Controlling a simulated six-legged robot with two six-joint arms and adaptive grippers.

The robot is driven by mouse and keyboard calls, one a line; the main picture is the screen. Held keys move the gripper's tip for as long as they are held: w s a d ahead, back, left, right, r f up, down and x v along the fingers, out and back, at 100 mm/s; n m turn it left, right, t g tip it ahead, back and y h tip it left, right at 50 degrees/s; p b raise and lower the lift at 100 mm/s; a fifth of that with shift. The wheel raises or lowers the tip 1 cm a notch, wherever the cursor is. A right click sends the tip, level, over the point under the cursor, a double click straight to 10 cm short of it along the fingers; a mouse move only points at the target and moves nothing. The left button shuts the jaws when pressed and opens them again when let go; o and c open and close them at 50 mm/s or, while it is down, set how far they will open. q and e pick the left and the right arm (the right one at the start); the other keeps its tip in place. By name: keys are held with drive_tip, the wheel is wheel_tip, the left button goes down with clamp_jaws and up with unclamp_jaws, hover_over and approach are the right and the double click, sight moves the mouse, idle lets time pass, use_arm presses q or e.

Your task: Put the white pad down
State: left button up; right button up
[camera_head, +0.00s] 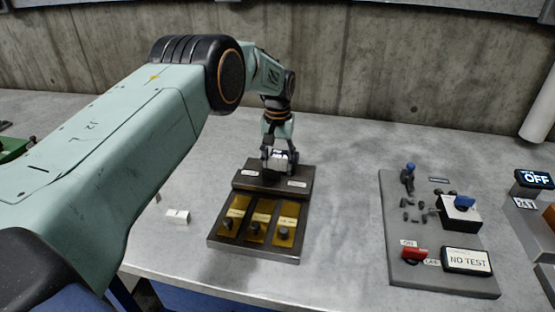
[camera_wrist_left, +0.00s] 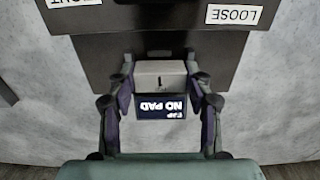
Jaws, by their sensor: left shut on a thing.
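My left gripper (camera_head: 279,164) reaches down at the back of a dark stepped stand (camera_head: 219,241). Its fingers are shut on a small white pad, which shows between the fingertips in the wrist view (camera_wrist_left: 158,75) with a small dark mark on it. A small screen reading "NO PAD" (camera_wrist_left: 166,107) sits right against the pad in that view. The pad is over or on the stand's raised rear part; I cannot tell whether it touches. A second small white block (camera_head: 177,216) lies on the table left of the stand. My right gripper is not in view.
The stand's front holds three brass-coloured plates (camera_head: 260,220) with dark knobs. To the right is a grey board (camera_head: 395,215) with a red switch and a "NO TEST" screen (camera_head: 466,261). An "OFF" display (camera_head: 537,179) stands at the far right. Table between stand and board is clear.

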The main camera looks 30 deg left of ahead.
sight(278, 161)
use_arm(q)
drive_tip(key=shift+s+d+f, duration=0.1)
drive_tip(key=shift+s+f, duration=0.05)
drive_tip(key=shift+f, duration=0.2)
drive_tip(key=o, duration=0.8)
drive_tip(key=shift+f, duration=0.1)
drive_tip(key=o, duration=0.3)
drive_tip(key=shift+f, duration=0.1)
drive_tip(key=shift+o, duration=0.2)
wheel_tip(278, 161, up, 14)
drive_tip(key=p, duration=0.1)
drive_tip(key=shift+w+f, duration=0.2)
drive_tip(key=shift+r, duration=0.1)
